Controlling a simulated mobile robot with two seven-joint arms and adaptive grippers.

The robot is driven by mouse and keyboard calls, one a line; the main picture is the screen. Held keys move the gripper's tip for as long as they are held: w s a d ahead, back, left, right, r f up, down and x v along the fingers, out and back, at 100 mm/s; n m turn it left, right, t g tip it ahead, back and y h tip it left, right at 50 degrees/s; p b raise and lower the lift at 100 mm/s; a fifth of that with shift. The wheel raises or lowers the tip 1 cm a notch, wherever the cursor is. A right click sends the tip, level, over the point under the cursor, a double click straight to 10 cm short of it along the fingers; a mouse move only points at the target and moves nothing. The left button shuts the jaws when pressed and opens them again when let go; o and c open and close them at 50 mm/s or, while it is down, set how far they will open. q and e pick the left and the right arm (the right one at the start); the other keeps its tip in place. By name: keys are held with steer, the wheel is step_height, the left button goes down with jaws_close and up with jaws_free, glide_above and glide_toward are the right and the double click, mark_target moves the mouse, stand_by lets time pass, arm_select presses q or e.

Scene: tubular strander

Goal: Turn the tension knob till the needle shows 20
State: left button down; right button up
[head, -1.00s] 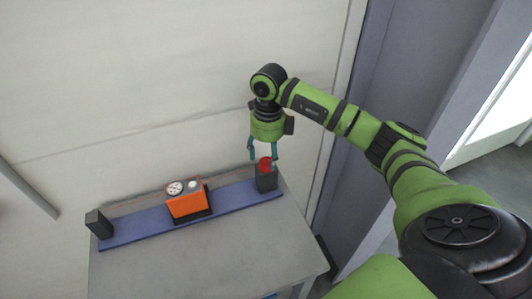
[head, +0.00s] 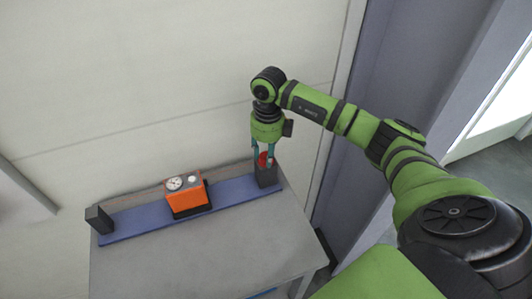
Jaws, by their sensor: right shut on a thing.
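The red tension knob (head: 263,159) sits on top of a dark block (head: 266,179) at the right end of a blue rail. My right gripper (head: 263,158) points down over it, its teal fingers shut on the knob from both sides and partly hiding it. An orange gauge box (head: 187,200) stands on the rail to the left of the knob. Its white dial (head: 175,184) faces up, but the needle is too small to read. My left gripper is not in view.
The blue rail (head: 142,224) runs along the back of a grey table (head: 225,245). A black block (head: 98,219) stands at its left end. The table's front is clear. A pale wall rises behind, and a grey-blue post (head: 385,80) stands at right.

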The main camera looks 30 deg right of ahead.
steer(key=m, duration=0.3)
steer(key=shift+b, duration=0.35)
steer(key=o, duration=1.1)
steer(key=shift+o, duration=0.2)
step_height(320, 180, up, 12)
steer(key=shift+d, duration=0.3)
